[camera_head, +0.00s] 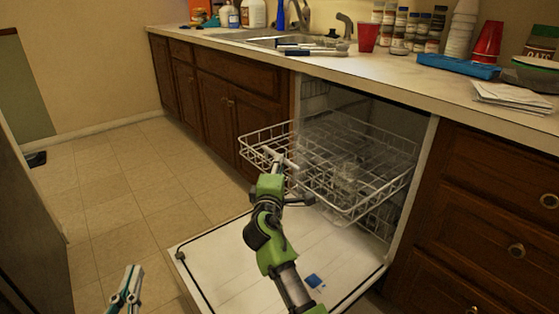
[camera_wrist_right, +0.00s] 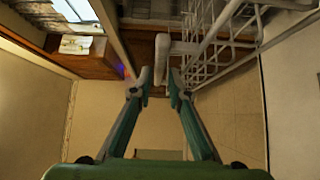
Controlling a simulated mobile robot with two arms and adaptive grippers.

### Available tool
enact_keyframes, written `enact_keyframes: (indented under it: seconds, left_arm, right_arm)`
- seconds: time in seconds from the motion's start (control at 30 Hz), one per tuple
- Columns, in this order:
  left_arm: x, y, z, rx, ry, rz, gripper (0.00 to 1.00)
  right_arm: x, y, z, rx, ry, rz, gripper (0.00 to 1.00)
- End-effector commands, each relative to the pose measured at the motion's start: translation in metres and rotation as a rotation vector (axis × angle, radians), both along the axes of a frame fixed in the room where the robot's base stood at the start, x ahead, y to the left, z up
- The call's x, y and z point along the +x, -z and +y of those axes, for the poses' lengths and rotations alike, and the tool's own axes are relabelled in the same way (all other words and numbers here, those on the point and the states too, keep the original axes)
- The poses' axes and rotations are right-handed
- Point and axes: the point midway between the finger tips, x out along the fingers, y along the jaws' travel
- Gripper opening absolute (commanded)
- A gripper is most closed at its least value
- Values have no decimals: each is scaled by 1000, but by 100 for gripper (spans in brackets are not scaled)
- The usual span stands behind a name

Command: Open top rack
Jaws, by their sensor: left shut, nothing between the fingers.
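The top rack (camera_head: 378,193) is a white wire basket. It sticks partly out of the dishwasher, above the lowered door (camera_head: 222,262). My right gripper (camera_head: 284,162) is at the rack's front left part in the head view. In the right wrist view, a pale rack bar (camera_wrist_right: 161,62) lies at the narrow gap between the right fingertips (camera_wrist_right: 160,82). I cannot tell whether they press on it. My left gripper (camera_head: 127,286) is shut and empty, low at the left, away from the rack. The right arm hides part of the door and rack front.
The counter (camera_head: 410,80) above the dishwasher holds bottles, red cups (camera_head: 368,37), a blue tray (camera_head: 458,66) and a sink. Wooden cabinets stand on both sides. The tiled floor (camera_head: 120,190) at the left is clear.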

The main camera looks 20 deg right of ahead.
Motion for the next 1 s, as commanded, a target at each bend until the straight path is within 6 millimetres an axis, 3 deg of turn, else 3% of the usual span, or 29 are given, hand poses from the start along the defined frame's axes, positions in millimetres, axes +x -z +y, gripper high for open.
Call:
enact_keyframes:
  seconds: [0.1,0.3,0.77,0.87,1.0]
  left_arm:
    - [0,0,0,0,0,-1,0]
    - [0,-1,0,0,0,-1,0]
    - [0,-1,0,0,0,-1,0]
    - [0,-1,0,0,0,-1,0]
    - [0,-1,0,0,0,-1,0]
  right_arm:
    - [-16,0,8,1,-2,0,17]
    - [-29,0,13,0,1,0,17]
    - [-31,2,14,7,-3,0,17]
    - [-39,13,15,68,-33,-11,17]
    - [-73,42,24,302,-142,-55,17]
